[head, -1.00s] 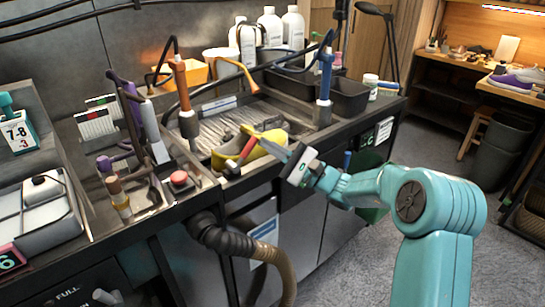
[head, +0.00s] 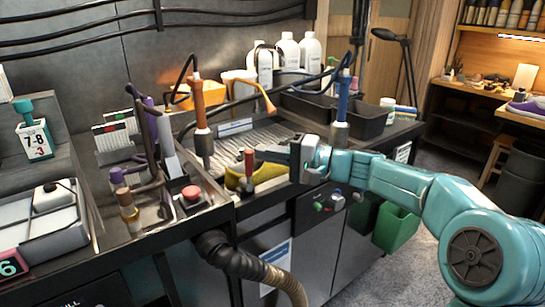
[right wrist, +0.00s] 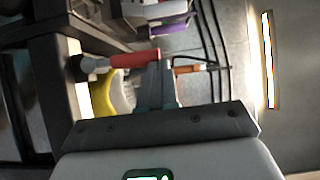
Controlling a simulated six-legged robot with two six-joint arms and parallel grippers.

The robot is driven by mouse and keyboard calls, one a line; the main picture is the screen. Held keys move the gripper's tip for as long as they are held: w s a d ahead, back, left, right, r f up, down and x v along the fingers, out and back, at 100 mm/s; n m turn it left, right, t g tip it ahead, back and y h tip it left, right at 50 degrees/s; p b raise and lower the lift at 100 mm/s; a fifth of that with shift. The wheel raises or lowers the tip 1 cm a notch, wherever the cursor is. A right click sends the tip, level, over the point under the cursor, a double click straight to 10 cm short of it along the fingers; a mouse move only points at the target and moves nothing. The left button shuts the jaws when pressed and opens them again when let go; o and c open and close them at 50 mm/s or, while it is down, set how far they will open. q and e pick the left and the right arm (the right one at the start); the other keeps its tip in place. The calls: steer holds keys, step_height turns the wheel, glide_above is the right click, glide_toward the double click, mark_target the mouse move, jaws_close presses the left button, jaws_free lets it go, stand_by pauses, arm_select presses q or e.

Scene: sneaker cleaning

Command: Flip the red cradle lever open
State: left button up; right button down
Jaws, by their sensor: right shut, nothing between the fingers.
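The red cradle lever (head: 249,163) stands about upright at the front edge of the sink bench, on a dark base. A yellow shoe-like shape (head: 270,171) lies just behind it. My right gripper (head: 262,153) is shut and empty, its fingertips close to the right side of the red handle. In the right wrist view the red lever (right wrist: 135,59) lies across the picture just past the shut fingertips (right wrist: 158,70); I cannot tell whether they touch it. The yellow shape (right wrist: 103,98) shows beside the fingers. My left gripper is out of view.
An orange-handled tool (head: 200,105) and a blue-handled tool (head: 342,98) stand upright on the bench. Black bins (head: 318,108) and white bottles (head: 288,50) are behind. Floor at the right is partly clear.

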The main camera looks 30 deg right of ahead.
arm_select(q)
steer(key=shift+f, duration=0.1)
arm_select(e)
steer(key=shift+a, duration=0.25)
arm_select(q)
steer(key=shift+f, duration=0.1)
arm_select(e)
steer(key=shift+s+d, duration=0.1)
stand_by(0.4)
